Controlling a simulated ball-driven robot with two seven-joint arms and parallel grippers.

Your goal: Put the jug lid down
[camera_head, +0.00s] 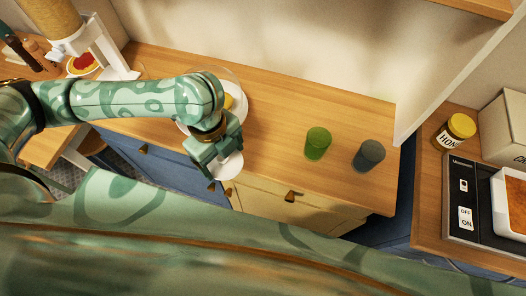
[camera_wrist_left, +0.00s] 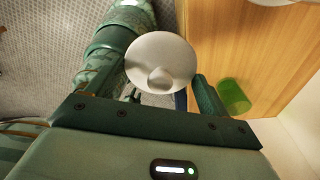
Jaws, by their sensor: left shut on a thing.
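The jug lid (camera_wrist_left: 160,55) is a round white disc with a small knob, seen in the left wrist view. In the head view it shows as a white edge (camera_head: 229,168) just below my left gripper (camera_head: 218,157). My left gripper, which also shows in the left wrist view (camera_wrist_left: 168,97), is shut on the lid. It holds the lid by the counter's front edge, over the drawer fronts as seen from the head. I cannot tell the gap to the counter. No jug can be clearly made out. My right gripper is not in view.
A green cup (camera_head: 317,144) and a grey cup (camera_head: 369,155) stand on the wooden counter (camera_head: 285,100) to the right. A white plate under clear glass (camera_head: 236,82) is partly hidden behind my left arm. Bare counter lies between the plate and the green cup.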

